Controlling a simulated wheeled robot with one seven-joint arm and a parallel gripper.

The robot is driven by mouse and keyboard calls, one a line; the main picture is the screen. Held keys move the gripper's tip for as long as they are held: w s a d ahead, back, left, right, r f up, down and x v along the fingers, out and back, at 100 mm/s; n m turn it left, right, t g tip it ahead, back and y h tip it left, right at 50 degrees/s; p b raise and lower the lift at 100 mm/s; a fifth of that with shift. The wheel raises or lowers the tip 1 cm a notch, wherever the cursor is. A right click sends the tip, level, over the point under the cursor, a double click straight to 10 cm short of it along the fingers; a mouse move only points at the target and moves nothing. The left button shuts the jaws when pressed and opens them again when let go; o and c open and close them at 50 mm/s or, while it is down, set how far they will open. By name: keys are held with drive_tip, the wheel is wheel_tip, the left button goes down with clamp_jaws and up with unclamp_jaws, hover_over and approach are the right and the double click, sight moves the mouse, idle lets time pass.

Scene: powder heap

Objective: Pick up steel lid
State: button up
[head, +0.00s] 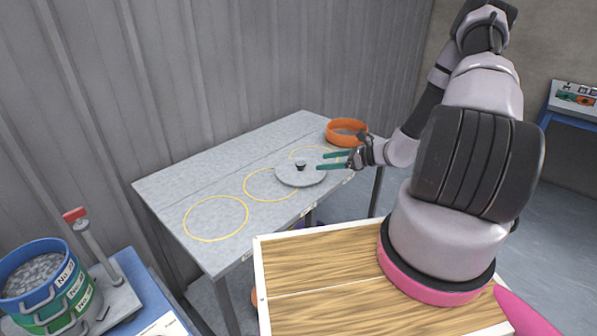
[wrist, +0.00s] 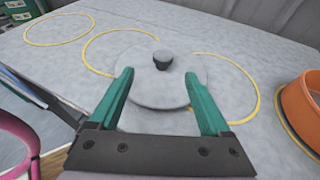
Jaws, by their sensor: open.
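The steel lid (head: 298,174) is a round grey disc with a dark knob on top. It lies flat on the grey table (head: 170,184), partly over the yellow circles. In the wrist view the lid (wrist: 185,88) is ahead of my gripper, its knob (wrist: 163,59) standing beyond and between the fingertips. My gripper (head: 337,160) is open and empty, with green fingers, at the lid's right side in the head view. In the wrist view my gripper (wrist: 166,78) has a fingertip on either side of the lid's near part. I cannot tell whether the fingers touch the lid.
An orange round pan (head: 347,131) stands at the table's far right corner; the wrist view shows this pan (wrist: 302,108) close on the right. Yellow circles (head: 216,218) mark the table's clear left part. Stacked sieves (head: 48,285) stand at lower left.

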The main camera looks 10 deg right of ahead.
sight(305, 163)
drive_tip(key=x, duration=0.9)
drive_tip(key=shift+w+d+f, duration=0.15)
drive_tip(key=shift+w, duration=0.1)
clamp_jaws()
